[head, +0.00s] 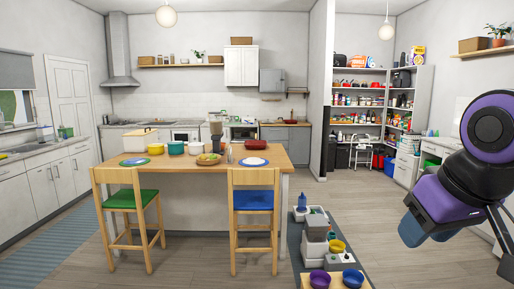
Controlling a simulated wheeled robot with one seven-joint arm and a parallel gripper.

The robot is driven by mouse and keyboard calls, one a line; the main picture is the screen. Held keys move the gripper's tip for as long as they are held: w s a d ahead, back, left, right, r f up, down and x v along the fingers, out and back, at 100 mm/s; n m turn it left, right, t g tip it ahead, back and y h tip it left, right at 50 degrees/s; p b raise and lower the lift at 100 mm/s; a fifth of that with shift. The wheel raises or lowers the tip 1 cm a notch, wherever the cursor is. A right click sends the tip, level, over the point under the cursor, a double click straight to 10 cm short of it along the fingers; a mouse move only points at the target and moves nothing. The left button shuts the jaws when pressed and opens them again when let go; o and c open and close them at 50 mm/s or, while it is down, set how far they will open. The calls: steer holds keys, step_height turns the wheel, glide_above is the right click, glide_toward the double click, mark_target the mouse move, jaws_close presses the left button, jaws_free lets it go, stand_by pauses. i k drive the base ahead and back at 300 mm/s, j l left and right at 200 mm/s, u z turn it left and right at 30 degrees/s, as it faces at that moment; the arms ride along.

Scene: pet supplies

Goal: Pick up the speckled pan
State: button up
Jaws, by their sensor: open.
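I cannot make out a speckled pan for certain; any speckles are too small to see. My purple and black arm fills the right side of the head view. My gripper (503,245) shows only in part at the right edge, open, in the air and far from the table. Its fingertips are mostly cut off by the frame.
Two chairs, with a green seat (134,199) and a blue seat (254,200), stand before the table. A dark mat (293,238) with pet feeders and bowls (320,279) lies at the front centre. Shelves (345,101) stand behind. Floor right of the mat is clear.

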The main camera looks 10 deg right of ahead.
mark_target(256, 141)
steer(key=i+l+z, duration=0.45)
steer(key=l, duration=0.15)
steer(key=i+l+z, duration=0.85)
steer(key=i, duration=0.2)
steer(key=i+l+z, duration=0.2)
steer(key=i+z, duration=0.15)
steer(key=i, duration=0.3)
steer(key=i+z, duration=0.4)
steer(key=i, duration=0.25)
steer(key=i+u, duration=0.1)
steer(key=i, duration=0.55)
steer(key=i+l, duration=0.2)
steer(key=i, duration=0.45)
steer(key=i+j+u, duration=0.15)
steer(key=i+u, duration=0.55)
steer(key=u, duration=0.2)
steer(key=i+u, duration=0.4)
steer(key=i+l+u, duration=0.1)
steer(key=i+u, duration=0.25)
steer(key=i, duration=3.05)
steer(key=i+l+u, duration=0.1)
steer(key=i, duration=1.65)
steer(key=i+u, duration=0.75)
steer(key=i, duration=0.25)
steer(key=i+l+u, duration=0.4)
steer(key=i+j, duration=0.1)
